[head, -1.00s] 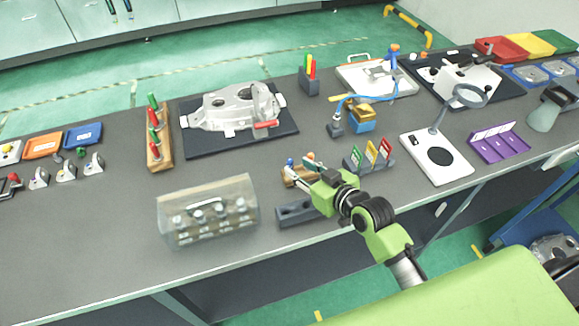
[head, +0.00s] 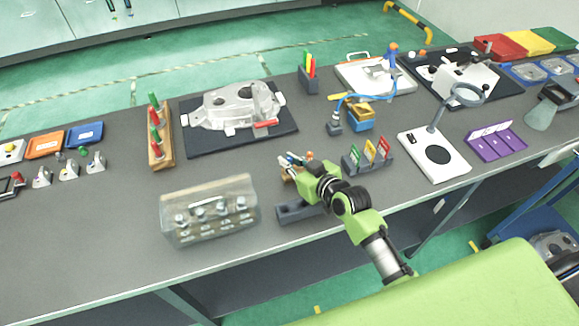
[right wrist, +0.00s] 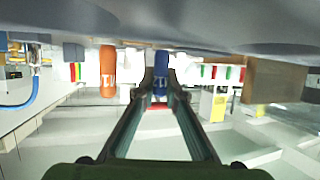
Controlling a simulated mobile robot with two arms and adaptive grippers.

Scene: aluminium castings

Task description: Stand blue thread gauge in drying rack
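The blue thread gauge (right wrist: 161,75) shows in the right wrist view as a blue handle with pale marks, between the fingertips of my right gripper (right wrist: 161,88). The fingertips are close on both sides of it; I cannot tell whether they press on it. In the head view my right gripper (head: 298,163) is low over the bench's near side and partly hides the gauge. An orange gauge (right wrist: 107,72) stands beside the blue one. A brown wooden block (right wrist: 275,80) is at the right of the wrist view. I cannot tell for certain which holder is the drying rack. My left gripper is not in view.
A grey block (head: 302,212) lies near the front edge, with a clear box (head: 208,212) to its left. A card holder (head: 370,158) stands close right of my gripper. A wooden stand (head: 160,150) with red and green handles is farther left. Bench space between is free.

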